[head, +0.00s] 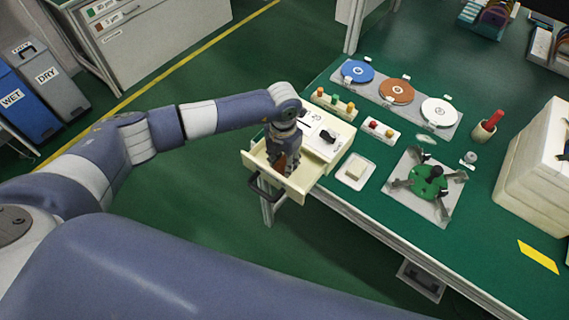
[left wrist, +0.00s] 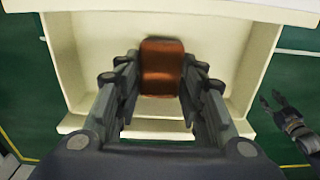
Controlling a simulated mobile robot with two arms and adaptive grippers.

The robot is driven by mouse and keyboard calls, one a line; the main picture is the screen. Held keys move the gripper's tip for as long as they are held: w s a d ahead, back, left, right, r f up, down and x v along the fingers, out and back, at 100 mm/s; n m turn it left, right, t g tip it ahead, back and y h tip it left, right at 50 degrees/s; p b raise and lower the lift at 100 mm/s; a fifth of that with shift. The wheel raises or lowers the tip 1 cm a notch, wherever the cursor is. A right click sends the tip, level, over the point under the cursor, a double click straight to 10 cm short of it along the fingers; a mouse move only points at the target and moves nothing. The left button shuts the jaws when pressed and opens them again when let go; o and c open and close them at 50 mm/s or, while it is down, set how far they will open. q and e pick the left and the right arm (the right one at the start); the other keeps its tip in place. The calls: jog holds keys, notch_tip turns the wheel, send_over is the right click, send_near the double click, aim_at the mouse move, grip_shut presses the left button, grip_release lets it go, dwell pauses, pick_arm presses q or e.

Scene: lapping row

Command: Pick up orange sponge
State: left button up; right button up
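The orange sponge (left wrist: 162,68) lies in the open drawer (left wrist: 90,60), in the left wrist view between my left fingers. In the head view a small part of the sponge (head: 281,163) shows; my gripper hides the rest. My left gripper (left wrist: 160,75) points down into the drawer, with one finger on each side of the sponge. Its fingers are apart, with a thin gap at the sponge's left side; contact on the right is unclear. My right gripper (left wrist: 272,103) shows at the right edge of the left wrist view, away from the drawer, fingers apart and empty.
The drawer's cream walls stand close around my left gripper; its dark handle (head: 272,192) faces out. Above it is a cream cabinet (head: 326,130). The green table holds a white dish (head: 354,171), a disc rack (head: 377,97) and a green fixture (head: 429,182).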

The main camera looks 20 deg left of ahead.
aim_at(283, 163)
dwell(0.3)
pick_arm(q)
notch_tip(283, 163, up, 10)
jog(key=b, duration=0.2)
dwell(0.3)
jog(key=shift+o, duration=0.8)
jog(key=c, duration=0.3)
jog(key=shift+r, duration=0.1)
jog(key=shift+c, duration=0.2)
